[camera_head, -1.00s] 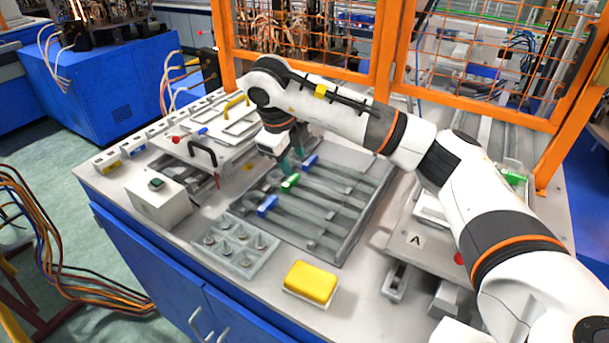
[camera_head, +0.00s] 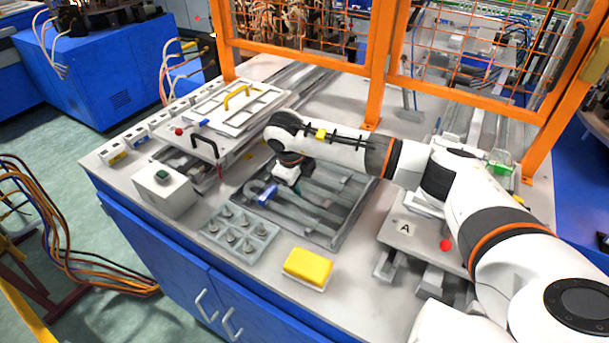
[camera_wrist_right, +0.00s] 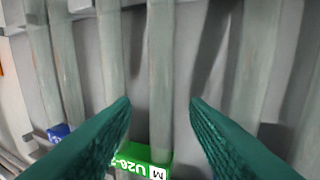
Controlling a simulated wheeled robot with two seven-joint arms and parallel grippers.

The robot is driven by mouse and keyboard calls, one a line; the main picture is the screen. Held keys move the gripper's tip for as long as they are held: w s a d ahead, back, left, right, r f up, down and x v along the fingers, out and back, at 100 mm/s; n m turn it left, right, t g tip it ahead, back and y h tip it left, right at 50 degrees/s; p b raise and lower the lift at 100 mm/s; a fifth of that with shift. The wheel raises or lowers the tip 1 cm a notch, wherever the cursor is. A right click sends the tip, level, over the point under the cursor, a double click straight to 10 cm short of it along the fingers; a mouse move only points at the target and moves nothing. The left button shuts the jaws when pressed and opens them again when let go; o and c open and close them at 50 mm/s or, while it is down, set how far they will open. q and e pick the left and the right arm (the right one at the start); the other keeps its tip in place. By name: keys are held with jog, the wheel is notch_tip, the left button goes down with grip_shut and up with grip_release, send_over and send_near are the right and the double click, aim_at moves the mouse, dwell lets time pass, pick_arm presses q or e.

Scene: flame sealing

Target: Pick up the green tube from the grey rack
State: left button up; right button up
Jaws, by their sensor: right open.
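The green tube (camera_wrist_right: 160,70) lies in the grey rack (camera_head: 344,228) and carries a green label with white lettering. In the right wrist view it runs between the fingers of my right gripper (camera_wrist_right: 160,102), which is open and empty. The fingers stand on either side of the tube; I cannot tell how far above it they are. In the head view my right gripper (camera_head: 291,184) is over the rack, and its wrist hides most of the green tube. My left gripper is not in view.
A blue-labelled tube (camera_head: 267,196) lies beside it in the rack. A grey holder with several conical pieces (camera_head: 238,236), a yellow sponge (camera_head: 308,267) and a plate marked A (camera_head: 395,228) stand around the rack. An orange mesh fence (camera_head: 384,60) stands behind.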

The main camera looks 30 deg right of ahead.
grip_shut()
